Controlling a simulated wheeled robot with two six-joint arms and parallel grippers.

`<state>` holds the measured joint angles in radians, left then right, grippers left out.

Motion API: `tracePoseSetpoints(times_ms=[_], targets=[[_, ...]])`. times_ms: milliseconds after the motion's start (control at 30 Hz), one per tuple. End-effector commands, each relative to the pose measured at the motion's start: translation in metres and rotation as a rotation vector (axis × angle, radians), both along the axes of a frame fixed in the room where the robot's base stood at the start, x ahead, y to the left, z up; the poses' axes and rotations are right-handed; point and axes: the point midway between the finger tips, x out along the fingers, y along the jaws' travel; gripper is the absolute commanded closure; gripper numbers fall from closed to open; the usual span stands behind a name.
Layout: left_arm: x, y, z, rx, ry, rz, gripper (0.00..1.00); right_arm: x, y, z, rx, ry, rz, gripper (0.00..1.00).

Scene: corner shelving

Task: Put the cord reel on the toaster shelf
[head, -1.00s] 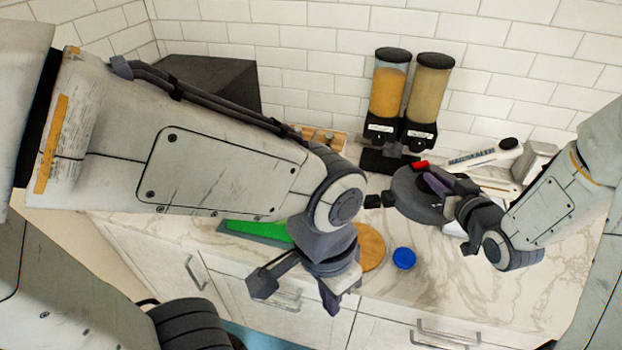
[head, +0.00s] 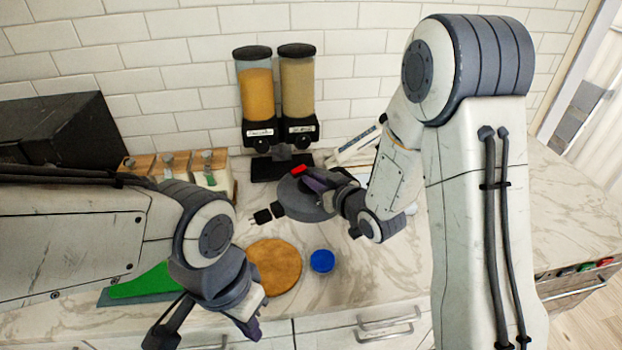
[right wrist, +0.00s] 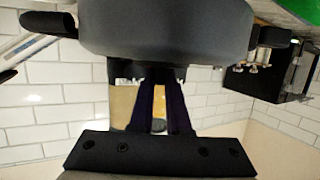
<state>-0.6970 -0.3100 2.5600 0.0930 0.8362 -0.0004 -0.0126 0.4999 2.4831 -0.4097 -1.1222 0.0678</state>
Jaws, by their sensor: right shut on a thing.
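The cord reel (head: 300,203) is a dark grey round drum with a red part on top and a black plug (head: 264,215) at its left. My right gripper (head: 318,182) is shut on it and holds it over the counter, in front of the dispensers. In the right wrist view the reel (right wrist: 165,32) fills the top middle, above the dark fingers (right wrist: 160,95). My left gripper (head: 205,330) is low at the front edge of the counter, with its fingers apart and nothing between them. I cannot make out a toaster shelf in these views.
Two dispensers (head: 278,95) stand against the tiled wall. A black box (head: 60,130) is at the back left. A wooden rack (head: 160,163), a round wooden board (head: 274,266), a blue lid (head: 322,261) and a green board (head: 145,283) are on the counter.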

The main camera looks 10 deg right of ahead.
Motion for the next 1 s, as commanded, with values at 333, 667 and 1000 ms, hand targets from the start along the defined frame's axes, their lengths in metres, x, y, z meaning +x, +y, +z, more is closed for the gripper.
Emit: tracePoseSetpoints(times_ms=[333,667,1000], targets=[[0.000,0.000,0.019,0.000,0.000,0.001,1.00,0.035,0.061,-0.035,0.003,-0.010,0.008,1.00],[0.000,0.000,0.025,0.000,0.000,0.001,1.00,0.050,0.082,-0.052,0.003,-0.012,0.002,1.00],[0.000,0.000,0.036,0.000,0.000,0.002,1.00,0.050,0.082,-0.085,0.004,-0.010,0.001,1.00]])
